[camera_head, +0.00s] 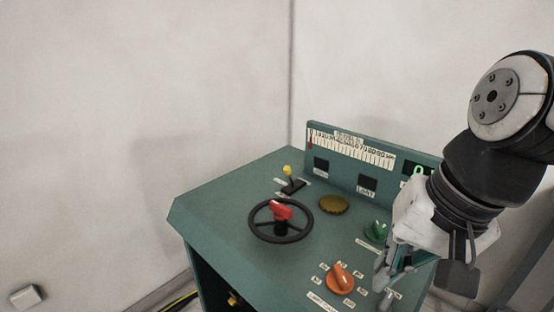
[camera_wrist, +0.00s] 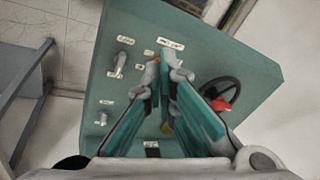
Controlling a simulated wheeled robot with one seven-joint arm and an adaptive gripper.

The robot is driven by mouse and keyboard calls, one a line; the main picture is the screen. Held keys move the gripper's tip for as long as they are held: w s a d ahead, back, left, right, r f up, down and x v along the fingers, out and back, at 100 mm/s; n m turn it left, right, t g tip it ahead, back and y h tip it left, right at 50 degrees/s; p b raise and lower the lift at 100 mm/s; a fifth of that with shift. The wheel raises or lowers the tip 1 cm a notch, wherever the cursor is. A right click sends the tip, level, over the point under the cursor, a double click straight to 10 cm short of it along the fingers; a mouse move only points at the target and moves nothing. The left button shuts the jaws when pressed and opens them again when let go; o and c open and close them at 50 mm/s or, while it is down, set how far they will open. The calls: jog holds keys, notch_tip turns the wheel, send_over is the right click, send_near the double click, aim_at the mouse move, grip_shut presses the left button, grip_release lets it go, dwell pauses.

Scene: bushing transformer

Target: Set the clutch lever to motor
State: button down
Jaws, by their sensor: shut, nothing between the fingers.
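A lever with a yellow knob (camera_head: 287,170) stands in a black slotted base on the green console, at the back left of its top in the head view. Small labels lie at both ends of its base, but I cannot read them. My gripper (camera_head: 384,284) is shut and empty over the console's front right, well apart from the lever. In the wrist view my gripper (camera_wrist: 165,72) points down at the panel. I cannot make out the yellow-knobbed lever there.
A black handwheel with a red part (camera_head: 282,211) stands in front of the lever. An orange knob (camera_head: 341,278) and a green knob (camera_head: 376,231) are near my gripper. A scale panel (camera_head: 352,148) rises along the back. The air above the console's left side is clear.

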aim_at(291, 180)
jog(key=w+a+f+m+y, duration=0.2)
jog(key=w+m+y, duration=0.2)
jog(key=w+m, duration=0.4)
jog(key=w+a+f+m+t+y, duration=0.1)
jog(key=w+a+f+m+y, duration=0.1)
jog(key=w+m, duration=0.6)
jog(key=w+a+f+m+y, duration=0.2)
jog(key=w+m+y, duration=0.3)
jog(key=w+m, duration=0.3)
jog(key=shift+w+a+f+t+y, duration=0.15)
jog(key=shift+w+f, duration=0.15)
jog(key=shift+w, duration=0.9)
jog(key=shift+w+f+t+y, duration=0.15)
jog(key=shift+w+f, duration=0.1)
jog(key=shift+w, duration=0.9)
jog(key=w+d+f+m+t, duration=0.1)
jog(key=w+f+m, duration=0.1)
jog(key=w+m, duration=0.1)
jog(key=w+d+f+m+t, duration=0.2)
jog(key=w+m, duration=0.1)
jog(key=w+d+f+m+t, duration=0.2)
jog(key=w+m, duration=0.1)
jog(key=m, duration=0.1)
jog(key=shift+d+y, duration=0.25)
jog(key=shift+y, duration=0.05)
jog(key=p+x, duration=0.1)
jog(key=x, duration=0.9)
jog(key=shift+r, duration=0.1)
